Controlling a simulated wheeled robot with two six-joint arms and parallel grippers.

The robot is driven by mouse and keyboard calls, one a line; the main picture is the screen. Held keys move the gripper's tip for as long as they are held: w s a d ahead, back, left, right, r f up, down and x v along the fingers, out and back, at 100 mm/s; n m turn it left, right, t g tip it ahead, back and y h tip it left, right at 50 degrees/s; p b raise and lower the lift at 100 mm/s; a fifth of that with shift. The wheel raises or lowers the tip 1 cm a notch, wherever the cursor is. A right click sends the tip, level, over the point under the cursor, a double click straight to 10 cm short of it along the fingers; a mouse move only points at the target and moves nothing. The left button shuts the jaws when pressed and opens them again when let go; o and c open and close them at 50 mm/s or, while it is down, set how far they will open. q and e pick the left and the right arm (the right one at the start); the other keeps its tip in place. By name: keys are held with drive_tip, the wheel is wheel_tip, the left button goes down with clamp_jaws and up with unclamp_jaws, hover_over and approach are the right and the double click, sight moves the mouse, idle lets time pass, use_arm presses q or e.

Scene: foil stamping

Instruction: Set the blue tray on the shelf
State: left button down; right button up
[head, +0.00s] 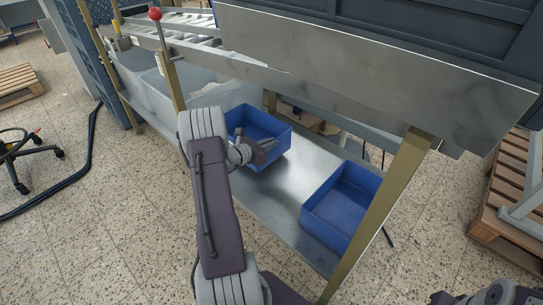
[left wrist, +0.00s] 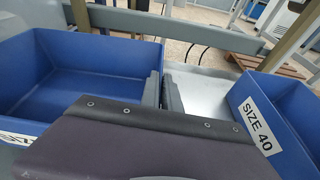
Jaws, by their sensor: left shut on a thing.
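A blue tray (head: 278,152) is over the lower metal shelf (head: 275,190) in the head view. I cannot tell whether its base touches the shelf. It looks empty and about level. My left gripper (head: 268,146) is shut on its side wall. In the left wrist view this tray (left wrist: 90,70) fills the left side, with the left gripper's fingers (left wrist: 161,92) on its right wall. A second blue tray (head: 335,218) sits on the shelf to the right. It also shows in the left wrist view (left wrist: 285,110), with a "SIZE 40" label.
A metal beam (head: 340,75) overhangs the shelf. A brass-coloured post (head: 385,210) stands in front of the second tray, and another post (head: 172,80) stands at left. Bare shelf lies between the trays. A wooden pallet (head: 505,215) is at right.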

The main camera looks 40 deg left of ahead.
use_arm(q)
drive_tip(key=b, duration=0.3)
hover_over(271, 163)
drive_tip(key=f, duration=0.4)
drive_tip(key=shift+w+a+f, duration=0.1)
drive_tip(key=shift+w+a, duration=0.1)
drive_tip(key=shift+a, duration=0.05)
drive_tip(key=shift+r, duration=0.2)
drive_tip(key=c, duration=1.7)
unclamp_jaws()
drive_tip(key=shift+f, duration=0.1)
drive_tip(key=shift+o, duration=0.5)
drive_tip(key=p+v, duration=0.5)
drive_tip(key=v, duration=0.7)
